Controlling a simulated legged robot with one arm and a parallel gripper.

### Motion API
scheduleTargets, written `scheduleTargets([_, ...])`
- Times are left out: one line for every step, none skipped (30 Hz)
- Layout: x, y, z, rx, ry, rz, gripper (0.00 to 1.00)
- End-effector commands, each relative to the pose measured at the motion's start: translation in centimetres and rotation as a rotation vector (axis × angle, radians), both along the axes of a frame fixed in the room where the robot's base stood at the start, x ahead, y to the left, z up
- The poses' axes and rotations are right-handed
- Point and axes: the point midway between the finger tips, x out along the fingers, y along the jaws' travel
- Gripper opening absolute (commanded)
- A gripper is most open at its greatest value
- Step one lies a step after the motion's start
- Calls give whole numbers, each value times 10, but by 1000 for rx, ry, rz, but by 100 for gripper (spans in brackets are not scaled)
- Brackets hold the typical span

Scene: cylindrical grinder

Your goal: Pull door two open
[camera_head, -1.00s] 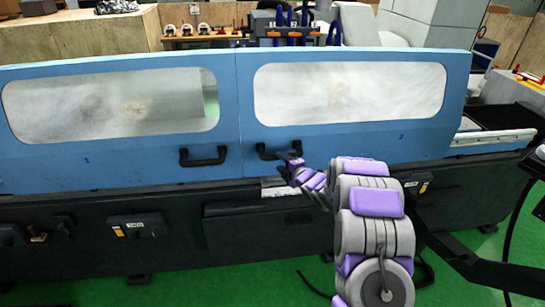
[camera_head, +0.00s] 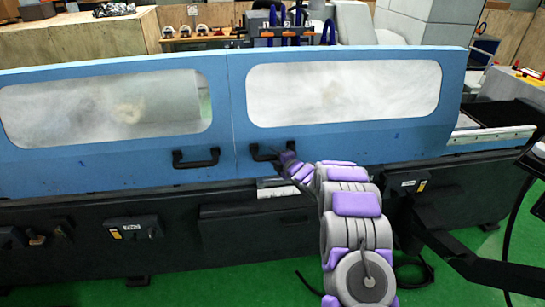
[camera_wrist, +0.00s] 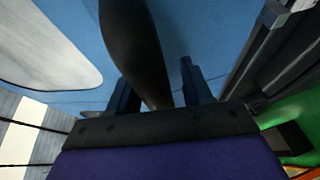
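Two blue sliding doors with cloudy windows cover the machine's front. The left door (camera_head: 60,165) has a black handle (camera_head: 196,158) at its lower right. The right door (camera_head: 350,140) has a black handle (camera_head: 268,151) at its lower left. The door numbers are too small to read. My gripper (camera_head: 279,156) is at the right door's handle, which its wrist partly hides. In the wrist view, the dark handle bar (camera_wrist: 138,45) runs between the two fingers of my gripper (camera_wrist: 160,88). A gap shows between the bar and the right finger.
The dark machine base (camera_head: 240,245) runs below the doors, with a control box (camera_head: 134,228) at the left. A dark rail and ledge (camera_head: 495,125) lie beyond the right door's end. A black support arm (camera_head: 470,255) stands at the lower right. Green floor (camera_head: 200,285) shows in front.

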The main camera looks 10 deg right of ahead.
Motion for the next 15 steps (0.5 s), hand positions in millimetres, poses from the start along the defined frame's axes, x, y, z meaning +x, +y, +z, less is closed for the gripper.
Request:
scheduleTargets([0, 2, 0, -2, -1, 0, 44])
scheduleTargets([0, 4, 0, -3, 0, 1, 41])
scheduleTargets([0, 6, 0, -6, -1, 1, 37])
scheduleTargets([0, 9, 1, -8, -1, 2, 34])
scheduleTargets([0, 10, 0, -8, -1, 2, 32])
scheduleTargets([0, 12, 0, -10, -1, 2, 28])
scheduleTargets([0, 14, 0, -12, -1, 2, 25])
scheduleTargets([0, 15, 0, -14, 0, 3, 22])
scheduleTargets([0, 17, 0, -15, 0, 4, 18])
scheduleTargets([0, 18, 0, -16, 1, 4, 15])
scheduleTargets([0, 19, 0, -16, 1, 5, 12])
scheduleTargets([0, 20, 0, -17, 0, 6, 9])
scheduleTargets([0, 20, -1, -17, 1, 7, 6])
scheduleTargets([0, 20, -1, -17, 1, 8, 3])
scheduleTargets([0, 20, -1, -16, 0, 10, 0])
